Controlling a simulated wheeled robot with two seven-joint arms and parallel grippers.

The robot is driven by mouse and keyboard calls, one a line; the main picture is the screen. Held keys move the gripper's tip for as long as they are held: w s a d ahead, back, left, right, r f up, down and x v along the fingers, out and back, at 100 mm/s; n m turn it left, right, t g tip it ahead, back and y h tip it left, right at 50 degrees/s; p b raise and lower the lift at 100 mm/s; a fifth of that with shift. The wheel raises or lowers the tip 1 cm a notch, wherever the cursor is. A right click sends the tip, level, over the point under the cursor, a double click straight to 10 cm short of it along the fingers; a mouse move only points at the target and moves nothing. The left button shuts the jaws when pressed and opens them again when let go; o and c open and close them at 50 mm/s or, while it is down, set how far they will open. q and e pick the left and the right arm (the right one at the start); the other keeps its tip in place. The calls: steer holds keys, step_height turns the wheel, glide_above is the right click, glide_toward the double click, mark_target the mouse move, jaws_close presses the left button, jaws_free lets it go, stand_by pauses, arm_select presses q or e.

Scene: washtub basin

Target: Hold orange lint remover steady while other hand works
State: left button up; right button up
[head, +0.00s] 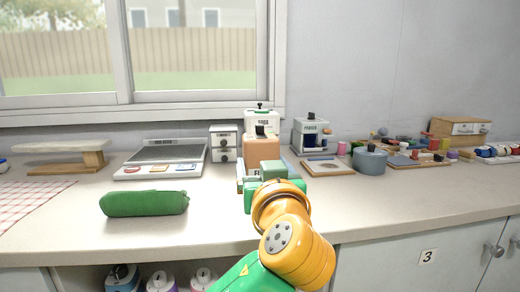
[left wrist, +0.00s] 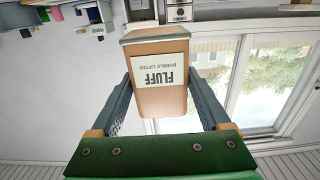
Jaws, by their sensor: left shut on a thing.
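The orange lint remover (head: 262,151) is a box-shaped body with a dark part at its top, near the back of the counter. In the left wrist view, which is upside down, the lint remover (left wrist: 172,100) shows a white label reading "FLUFF BOBBLE LIFTER". My left gripper (head: 264,172) is shut on it, one dark finger on each side. The left wrist view shows both fingers of the left gripper (left wrist: 160,92) along its sides. Its lower part is hidden behind my gripper in the head view, so I cannot tell whether it touches the counter. My right gripper is out of view.
A green pouch (head: 144,203) lies at the left front, with a flat grey-topped tray (head: 130,172) behind it. White boxes (head: 225,142) stand close behind the lint remover. A blue-grey pot (head: 369,161) and many small items crowd the right. The right front counter is clear.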

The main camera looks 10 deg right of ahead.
arm_select(q)
steer(key=w+f, duration=0.2)
steer(key=w, duration=0.1)
steer(key=w+d+f, duration=0.1)
steer(key=w+f, duration=0.1)
steer(key=f, duration=0.1)
steer(key=w+f, duration=0.2)
steer(key=w, duration=0.1)
steer(key=shift+w+d+f, duration=0.25)
steer(key=shift+w, duration=0.05)
steer(key=shift+w+a+f, duration=0.1)
steer(key=shift+w+a, duration=0.05)
steer(key=shift+w, duration=0.1)
steer(key=shift+f, duration=0.15)
steer(key=shift+f, duration=0.45)
stand_by(0.7)
